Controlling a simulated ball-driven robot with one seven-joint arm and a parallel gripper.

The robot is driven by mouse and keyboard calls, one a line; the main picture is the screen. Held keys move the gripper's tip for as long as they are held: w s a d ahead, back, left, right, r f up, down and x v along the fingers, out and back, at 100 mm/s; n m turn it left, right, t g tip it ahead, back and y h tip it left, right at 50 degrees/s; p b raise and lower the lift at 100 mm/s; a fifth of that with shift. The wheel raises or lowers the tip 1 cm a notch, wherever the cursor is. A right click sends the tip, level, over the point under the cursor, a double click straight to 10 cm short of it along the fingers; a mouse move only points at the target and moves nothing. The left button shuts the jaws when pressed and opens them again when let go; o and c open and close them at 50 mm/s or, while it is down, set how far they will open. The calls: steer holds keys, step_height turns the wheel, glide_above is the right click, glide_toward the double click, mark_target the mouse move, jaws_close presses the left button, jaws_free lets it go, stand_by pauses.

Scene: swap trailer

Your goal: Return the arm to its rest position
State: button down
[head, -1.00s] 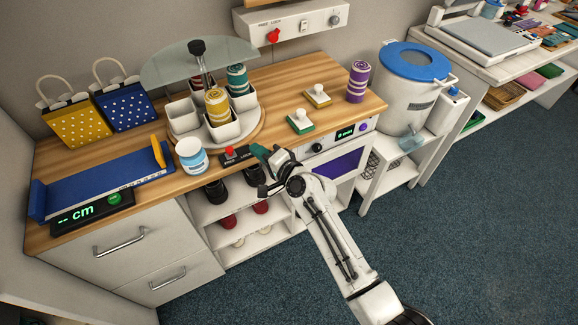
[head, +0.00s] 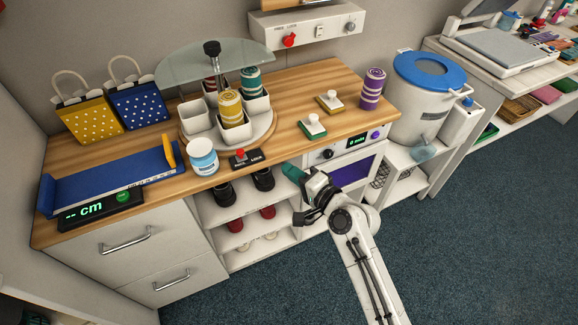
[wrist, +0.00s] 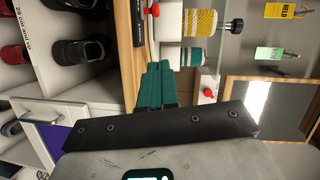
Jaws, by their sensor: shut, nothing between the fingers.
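My gripper (head: 290,170) is at the front edge of the wooden counter (head: 296,112), in front of the open shoe shelves. Its teal fingertips are together with nothing between them. My white arm reaches up from the lower right of the head view.
The round carousel (head: 262,134) holds white cups with striped rolls. A white-blue jar (head: 203,158) and a red-knobbed lock box (head: 243,158) stand near the counter edge. A blue-lidded bucket (head: 425,100) is to the right. Open carpet (head: 470,240) lies at lower right.

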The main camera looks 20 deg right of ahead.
steer(key=s+f+n+g, duration=0.4)
steer(key=s, duration=0.4)
steer(key=s+f+n+g, duration=0.4)
steer(key=s+f+n, duration=0.1)
steer(key=s, duration=0.4)
steer(key=s+d+n+g+h, duration=0.1)
steer(key=s+d+g+h, duration=0.1)
steer(key=s, duration=0.6)
steer(key=s+d+n+g+h, duration=0.2)
steer(key=s+d+g+h, duration=0.1)
steer(key=s, duration=0.6)
steer(key=shift+s+d+r+g, duration=0.3)
steer(key=shift+d+r+g, duration=0.25)
steer(key=shift+g, duration=0.25)
